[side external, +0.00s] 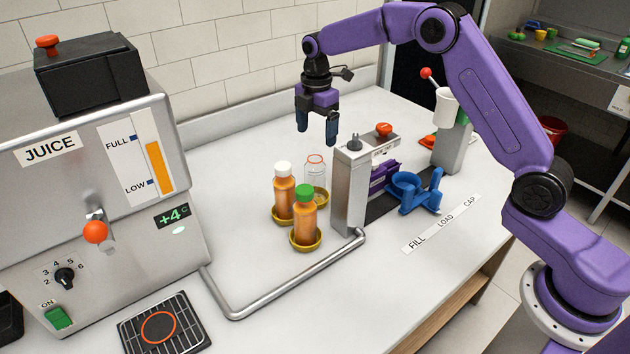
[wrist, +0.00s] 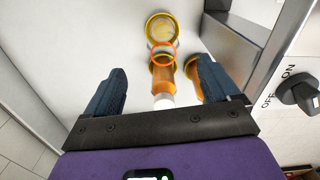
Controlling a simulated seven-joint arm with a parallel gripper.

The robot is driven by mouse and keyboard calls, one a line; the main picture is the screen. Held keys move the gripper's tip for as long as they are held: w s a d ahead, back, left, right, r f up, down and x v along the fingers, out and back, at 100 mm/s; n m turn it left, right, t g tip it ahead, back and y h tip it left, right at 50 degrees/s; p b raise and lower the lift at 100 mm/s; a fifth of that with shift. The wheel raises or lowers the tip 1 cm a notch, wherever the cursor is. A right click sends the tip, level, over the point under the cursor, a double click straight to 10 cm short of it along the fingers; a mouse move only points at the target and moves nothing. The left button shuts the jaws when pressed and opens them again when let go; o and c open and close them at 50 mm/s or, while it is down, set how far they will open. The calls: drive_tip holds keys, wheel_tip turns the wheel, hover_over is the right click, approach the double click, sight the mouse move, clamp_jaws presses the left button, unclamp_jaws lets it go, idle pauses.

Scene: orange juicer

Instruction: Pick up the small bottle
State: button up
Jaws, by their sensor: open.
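In the side view, three bottles stand close together on the counter: an orange-filled one with a white cap (side external: 284,203), an orange-filled one with a green cap (side external: 304,222), and a clear, empty-looking one with an orange rim (side external: 316,180). Which one is the small bottle is not clear. My gripper (side external: 316,136) hangs above and behind them, fingers down, open and empty. In the wrist view, the white-capped bottle (wrist: 163,84) and the clear bottle's orange rim (wrist: 161,50) show between my open fingers (wrist: 160,66). Another orange bottle (wrist: 191,68) is partly hidden by the right finger.
Yellow dishes (side external: 305,245) sit under the bottles. A metal post with a red knob (side external: 383,130) stands just right of them, and a bent metal rail (side external: 290,285) runs in front. The juice machine (side external: 110,215) is at left; a blue holder (side external: 411,190) is at right.

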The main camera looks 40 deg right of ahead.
sight(316, 152)
wheel_tip(316, 152, down, 6)
drive_tip(key=shift+s+a+f, duration=0.15)
drive_tip(key=shift+a+f, duration=0.05)
drive_tip(key=shift+f, duration=1.15)
drive_tip(key=shift+s+a+f, duration=0.1)
drive_tip(key=shift+a+f, duration=0.1)
drive_tip(key=shift+f, duration=1.15)
drive_tip(key=c, duration=1.1)
